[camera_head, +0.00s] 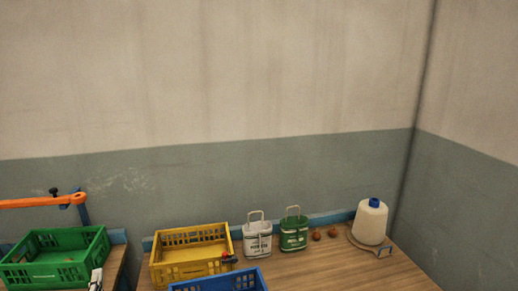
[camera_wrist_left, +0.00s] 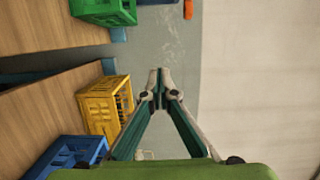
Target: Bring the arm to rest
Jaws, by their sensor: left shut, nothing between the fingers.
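My left gripper (camera_head: 96,279) shows as a pale tip at the bottom left of the head view, in front of the green crate (camera_head: 55,262). In the left wrist view its two fingers (camera_wrist_left: 158,85) meet at the tips, shut with nothing between them. Behind them is the blue-grey lower wall. My right gripper is not in view. A white sack (camera_head: 257,238) and a green sack (camera_head: 293,232), both with handles, stand upright on the wooden table (camera_head: 330,270).
A yellow crate (camera_head: 190,254) and a blue crate (camera_head: 220,283) stand left of the sacks. An orange bar (camera_head: 40,202) extends above the green crate. A gap separates the two tables.

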